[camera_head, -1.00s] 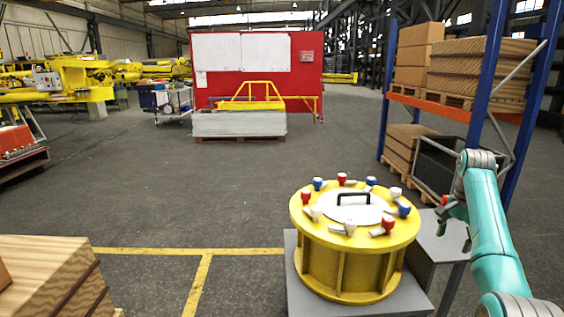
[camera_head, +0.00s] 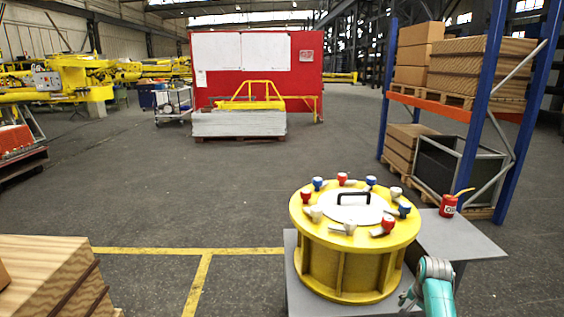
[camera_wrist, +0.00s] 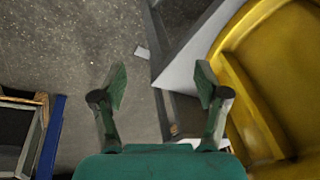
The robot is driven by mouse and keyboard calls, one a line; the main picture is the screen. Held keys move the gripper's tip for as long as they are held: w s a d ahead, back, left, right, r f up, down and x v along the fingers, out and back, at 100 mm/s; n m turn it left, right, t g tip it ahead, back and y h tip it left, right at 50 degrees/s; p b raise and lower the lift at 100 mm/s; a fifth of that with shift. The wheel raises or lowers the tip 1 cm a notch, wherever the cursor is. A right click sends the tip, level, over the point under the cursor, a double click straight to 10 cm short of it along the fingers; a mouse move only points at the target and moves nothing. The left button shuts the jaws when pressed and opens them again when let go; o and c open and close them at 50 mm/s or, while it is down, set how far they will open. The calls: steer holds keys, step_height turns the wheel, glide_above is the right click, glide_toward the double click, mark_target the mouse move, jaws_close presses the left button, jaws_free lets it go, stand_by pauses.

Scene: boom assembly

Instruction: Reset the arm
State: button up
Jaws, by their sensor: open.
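My gripper (camera_wrist: 161,86) is open in the wrist view, with its two green fingers apart and nothing between them. In the head view my arm is low at the bottom right, beside a yellow round flanged drum (camera_head: 345,268). The gripper's fingers are hard to make out there. The drum has a white lid with a black handle and several red, white and blue knobs around its rim. Its yellow side also fills the right of the wrist view (camera_wrist: 290,70).
The drum stands on a grey stand (camera_head: 292,262). A grey side table (camera_head: 470,240) beside it holds a red can (camera_head: 449,206) with a yellow stick. A blue-and-orange rack (camera_head: 480,110) with boxes stands at right, and wooden planks (camera_head: 40,275) at lower left. The middle floor is clear.

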steer(key=s+a+f+n+t, duration=0.1)
steer(key=s+a+f+t, duration=0.1)
steer(key=s+a+f, duration=0.45)
steer(key=s+a+f+n+t, duration=0.1)
steer(key=s+a+f+n, duration=0.15)
steer(key=s+f, duration=0.6)
steer(key=s+a+f+n+t, duration=0.15)
steer(key=s+a, duration=0.25)
steer(key=s, duration=0.4)
steer(key=s+a+f+t, duration=0.1)
steer(key=s+a+f, duration=0.25)
steer(key=s, duration=0.45)
steer(key=s+a+r+n+t, duration=0.2)
steer(key=s+r, duration=0.3)
steer(key=s, duration=0.4)
steer(key=s+a+r+n+t, duration=0.1)
steer(key=s+a+r+t, duration=0.15)
steer(key=s+r, duration=0.45)
steer(key=s+a+r+n+t, duration=0.2)
steer(key=s+r, duration=1.2)
steer(key=r, duration=0.3)
steer(key=shift+r+n+y, duration=0.15)
steer(key=shift+n+y, duration=0.25)
